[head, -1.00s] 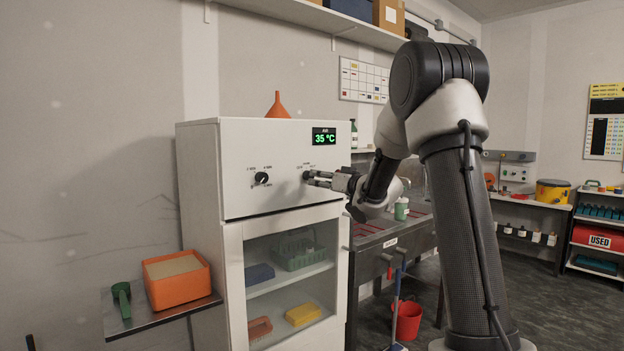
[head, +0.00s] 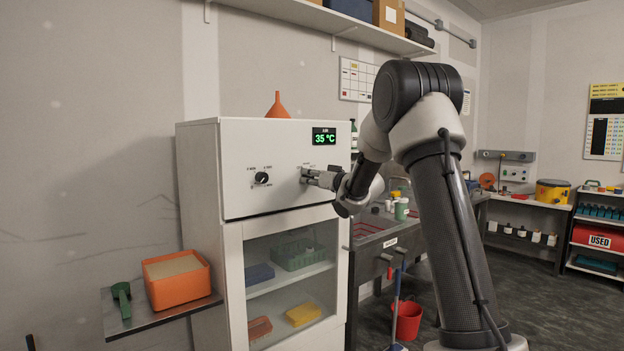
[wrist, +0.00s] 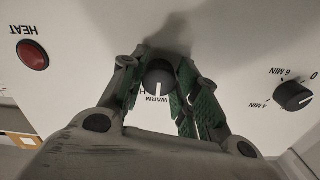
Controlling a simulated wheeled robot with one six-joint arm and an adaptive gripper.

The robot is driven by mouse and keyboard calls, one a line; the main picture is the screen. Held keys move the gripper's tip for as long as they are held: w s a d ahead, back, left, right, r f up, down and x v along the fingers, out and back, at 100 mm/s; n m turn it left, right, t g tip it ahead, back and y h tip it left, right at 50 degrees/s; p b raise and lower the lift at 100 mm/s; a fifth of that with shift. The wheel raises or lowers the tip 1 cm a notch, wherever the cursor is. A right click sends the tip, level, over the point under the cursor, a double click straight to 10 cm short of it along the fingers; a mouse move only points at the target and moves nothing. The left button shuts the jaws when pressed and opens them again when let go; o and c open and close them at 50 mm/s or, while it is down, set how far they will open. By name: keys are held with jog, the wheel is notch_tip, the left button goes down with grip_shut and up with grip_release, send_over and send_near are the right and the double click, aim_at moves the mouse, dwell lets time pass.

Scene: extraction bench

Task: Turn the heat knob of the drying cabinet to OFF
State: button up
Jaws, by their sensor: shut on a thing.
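The drying cabinet (head: 335,165) is the white unit with a display reading 35 °C. In the wrist view the black heat knob (wrist: 158,76) sits between my two green-padded fingers. The picture there is upside down; the knob's white mark points toward the word WARM, and other lettering beside it is mostly hidden by a finger. My gripper (wrist: 161,88) is shut on this knob, one finger on each side.
A second black knob (head: 261,178) with minute marks is left of the gripper; it shows in the wrist view (wrist: 292,96) too. A red lamp (wrist: 33,55) lies beside the word HEAT. An orange funnel (head: 277,106) stands on top. A sink bench (head: 385,240) is at right.

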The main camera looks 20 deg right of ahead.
jog(key=shift+n, duration=0.3)
jog(key=n, duration=0.3)
jog(key=shift+d+n, duration=0.1)
jog(key=shift+n, duration=2.5)
jog(key=o, duration=1)
jog(key=v, duration=1.2)
